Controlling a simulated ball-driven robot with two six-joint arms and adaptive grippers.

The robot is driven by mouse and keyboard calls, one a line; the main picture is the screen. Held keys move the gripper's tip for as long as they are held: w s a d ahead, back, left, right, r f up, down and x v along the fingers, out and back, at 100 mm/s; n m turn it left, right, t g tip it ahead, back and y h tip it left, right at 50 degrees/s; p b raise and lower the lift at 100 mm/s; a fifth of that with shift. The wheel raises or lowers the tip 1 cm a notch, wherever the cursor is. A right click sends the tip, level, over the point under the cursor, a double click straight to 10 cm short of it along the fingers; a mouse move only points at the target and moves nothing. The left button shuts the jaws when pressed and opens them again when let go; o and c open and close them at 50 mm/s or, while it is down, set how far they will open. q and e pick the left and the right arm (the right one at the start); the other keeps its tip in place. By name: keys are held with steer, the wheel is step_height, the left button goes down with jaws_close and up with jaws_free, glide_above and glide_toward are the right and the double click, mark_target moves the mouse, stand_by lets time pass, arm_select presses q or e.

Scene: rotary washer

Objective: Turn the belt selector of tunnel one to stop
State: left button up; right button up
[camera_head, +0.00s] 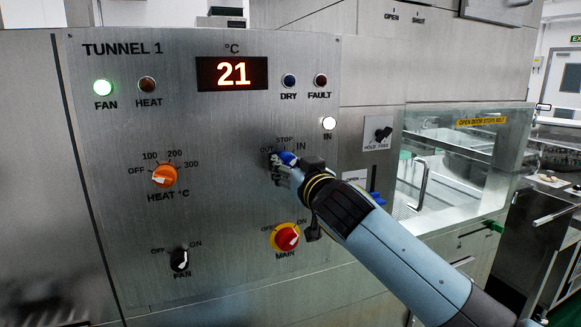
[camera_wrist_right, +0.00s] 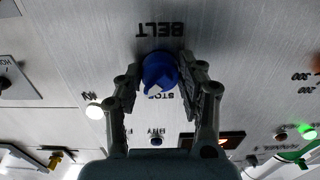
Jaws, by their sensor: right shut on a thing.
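The belt selector is a blue knob (camera_head: 287,158) on the tunnel 1 panel, with OUT, STOP and IN printed around it. It shows larger in the right wrist view (camera_wrist_right: 159,72), where the panel is upside down and BELT is printed above it. A white mark on the knob's lower side there lies close to the STOP lettering, leaning slightly toward the IN side. My right gripper (camera_head: 282,168) is shut on the knob, with one finger on each side of it in the right wrist view (camera_wrist_right: 160,88). My left gripper is not in view.
The red and yellow main switch (camera_head: 286,238) sits just below my right gripper. The orange heat knob (camera_head: 164,176) and black fan knob (camera_head: 180,261) are to the left. A hold/free switch (camera_head: 382,135) and a glass door (camera_head: 470,165) are to the right.

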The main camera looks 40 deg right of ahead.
steer(key=n+p, duration=0.1)
steer(key=n, duration=0.3)
steer(key=shift+r+n, duration=0.1)
steer(key=shift+n, duration=0.2)
steer(key=shift+d+n+p, duration=0.1)
steer(key=shift+n+p, duration=0.55)
steer(key=shift+n, duration=1.25)
steer(key=o, duration=1.2)
steer(key=shift+c, duration=0.2)
